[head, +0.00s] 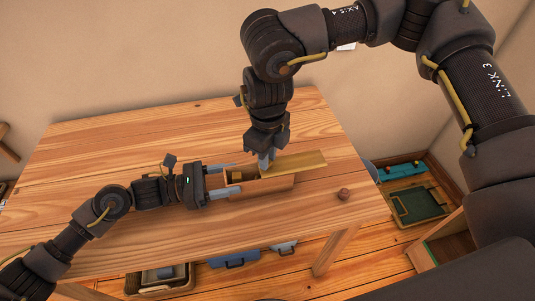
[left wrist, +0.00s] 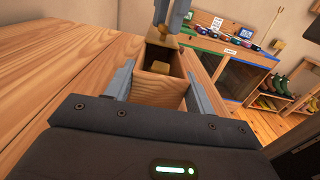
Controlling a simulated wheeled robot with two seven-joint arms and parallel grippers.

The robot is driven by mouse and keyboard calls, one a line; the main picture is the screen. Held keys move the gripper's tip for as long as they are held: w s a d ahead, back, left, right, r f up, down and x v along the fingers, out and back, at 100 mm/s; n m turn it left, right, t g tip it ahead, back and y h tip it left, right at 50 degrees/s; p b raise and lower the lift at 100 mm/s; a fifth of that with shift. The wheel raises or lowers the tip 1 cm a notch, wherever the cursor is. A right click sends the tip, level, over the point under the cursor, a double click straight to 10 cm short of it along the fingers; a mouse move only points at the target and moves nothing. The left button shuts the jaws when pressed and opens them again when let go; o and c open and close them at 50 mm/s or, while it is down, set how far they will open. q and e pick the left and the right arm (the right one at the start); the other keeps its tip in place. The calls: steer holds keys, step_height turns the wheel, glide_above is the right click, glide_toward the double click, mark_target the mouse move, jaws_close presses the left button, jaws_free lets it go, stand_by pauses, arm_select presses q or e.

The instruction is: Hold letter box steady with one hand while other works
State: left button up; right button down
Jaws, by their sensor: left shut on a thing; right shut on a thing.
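The wooden letter box (head: 268,187) lies on the table, its long side facing the front. My left gripper (head: 236,178) is shut on its left end, one finger on each side; the left wrist view shows the box's end wall (left wrist: 160,87) between the fingers. A yellowish wooden lid (head: 300,162) sits over the box and sticks out past its right end, leaving the left part open. A small golden thing (left wrist: 160,68) shows inside that opening. My right gripper (head: 267,162) comes down from above and is shut on the lid; its fingertips hide the exact contact.
The pine table (head: 130,150) is mostly bare. Below are blue cases (head: 235,260) and, on the floor at right, a green tray (head: 418,205). A cabinet (left wrist: 235,70) stands in the background of the left wrist view.

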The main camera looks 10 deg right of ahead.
arm_select(q)
steer(key=shift+s, duration=0.1)
arm_select(e)
steer(key=a, duration=0.9)
arm_select(q)
steer(key=shift+d, duration=0.1)
arm_select(e)
steer(key=shift+w, duration=0.1)
steer(key=c, duration=1.3)
jaws_free()
steer(key=shift+o, duration=0.2)
step_height(320, 180, up, 12)
arm_select(q)
steer(key=o, duration=1.2)
